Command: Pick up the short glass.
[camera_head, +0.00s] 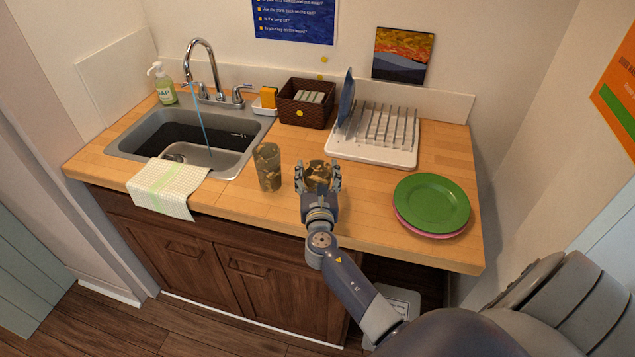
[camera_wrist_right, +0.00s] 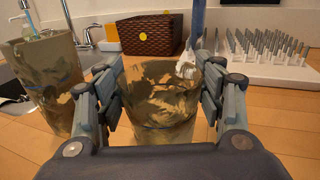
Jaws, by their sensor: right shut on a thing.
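The short glass (camera_wrist_right: 160,98) is see-through with a brown and tan mottled pattern. In the right wrist view it stands upright between the fingers of my right gripper (camera_wrist_right: 162,112), which is shut on its sides. In the head view the short glass (camera_head: 319,170) shows near the counter's front, partly hidden by my right gripper (camera_head: 319,178). A taller glass (camera_head: 268,167) with a similar pattern stands to its left, apart from it; it also shows in the right wrist view (camera_wrist_right: 45,80). I cannot tell whether the short glass touches the counter. My left gripper is not in view.
The wooden counter (camera_head: 340,217) holds a sink (camera_head: 235,160) with running water at left. A brown basket (camera_head: 303,112) and a white dish rack (camera_head: 370,152) stand behind the glasses. Green and pink plates (camera_head: 432,202) lie at right. A towel (camera_head: 167,188) hangs over the front edge.

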